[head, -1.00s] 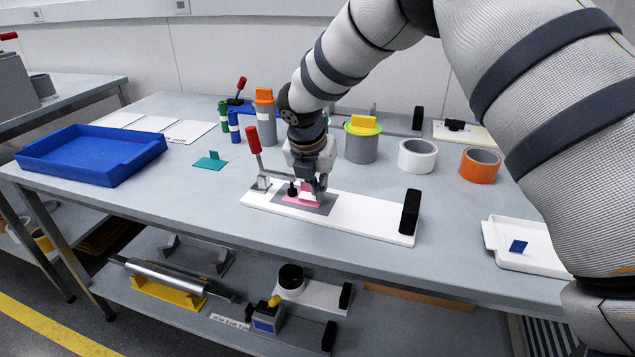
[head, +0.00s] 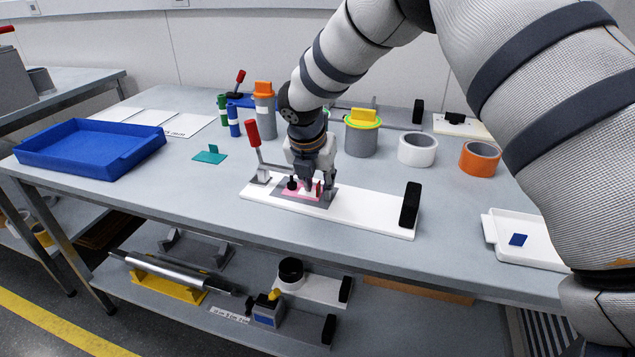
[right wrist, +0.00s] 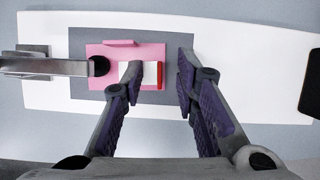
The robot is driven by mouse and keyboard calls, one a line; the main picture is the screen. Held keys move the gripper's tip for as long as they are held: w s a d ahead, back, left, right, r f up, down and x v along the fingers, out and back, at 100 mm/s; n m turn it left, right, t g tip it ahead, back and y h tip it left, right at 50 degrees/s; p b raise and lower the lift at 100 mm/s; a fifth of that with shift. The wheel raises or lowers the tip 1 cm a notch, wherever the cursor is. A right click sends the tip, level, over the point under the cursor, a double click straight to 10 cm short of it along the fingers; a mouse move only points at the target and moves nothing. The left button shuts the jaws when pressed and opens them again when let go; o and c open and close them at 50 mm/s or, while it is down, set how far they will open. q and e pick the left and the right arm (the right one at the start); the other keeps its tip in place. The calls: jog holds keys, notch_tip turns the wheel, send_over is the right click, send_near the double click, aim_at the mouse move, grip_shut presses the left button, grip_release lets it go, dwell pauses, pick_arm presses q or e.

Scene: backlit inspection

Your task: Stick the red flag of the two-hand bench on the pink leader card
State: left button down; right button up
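The pink leader card (head: 292,190) lies on a grey pad on the long white board; in the right wrist view (right wrist: 97,50) it has a white patch on it. The red flag (right wrist: 160,75) sits at the card's right end, its tab upright and its base resting on the card; it shows small in the head view (head: 318,188). My right gripper (right wrist: 160,70) is open, one finger on each side of the flag tab, with a gap beside the right finger. In the head view the gripper (head: 318,184) is down at the board. My left gripper is not in view.
A red-handled clamp (head: 254,142) has its black tip over the card's left part. A black block (head: 410,204) stands at the board's right end. A white tray (head: 545,256) holds a blue flag (head: 518,239). Tape rolls (head: 417,149) stand behind; a blue tray (head: 90,150) is left.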

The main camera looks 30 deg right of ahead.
jog(key=v, duration=1.2)
dwell(0.3)
